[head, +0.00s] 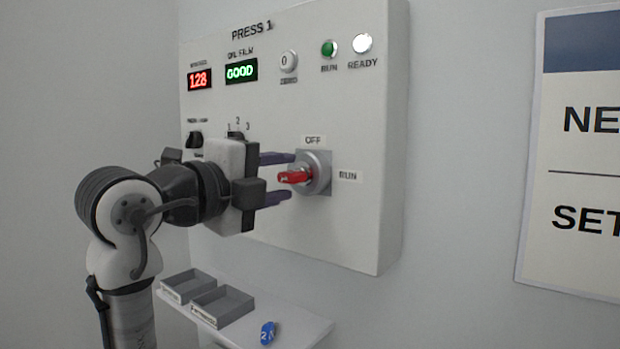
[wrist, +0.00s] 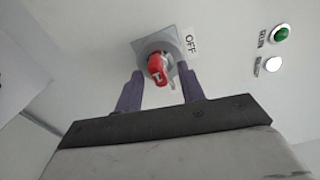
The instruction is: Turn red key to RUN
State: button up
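The red key (head: 295,176) sits in a round grey key switch (head: 321,168) on the PRESS 1 panel. An OFF label (head: 313,140) is above the switch and a RUN label (head: 348,176) to its right. I cannot tell for sure which label the key points to. My gripper (head: 290,178) is open, with its two purple fingers reaching toward the panel above and below the key. In the wrist view, the red key (wrist: 157,68) shows between the open fingertips (wrist: 161,82), with gaps visible on both sides.
Below, a shelf (head: 300,322) holds grey trays and a blue tag (head: 268,332).

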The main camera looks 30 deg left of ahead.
jog(key=s+a+b, duration=0.1)
jog(key=s+b, duration=0.1)
jog(key=s, duration=1)
jog(key=shift+s+a+b, duration=0.15)
jog(key=shift+b, duration=0.2)
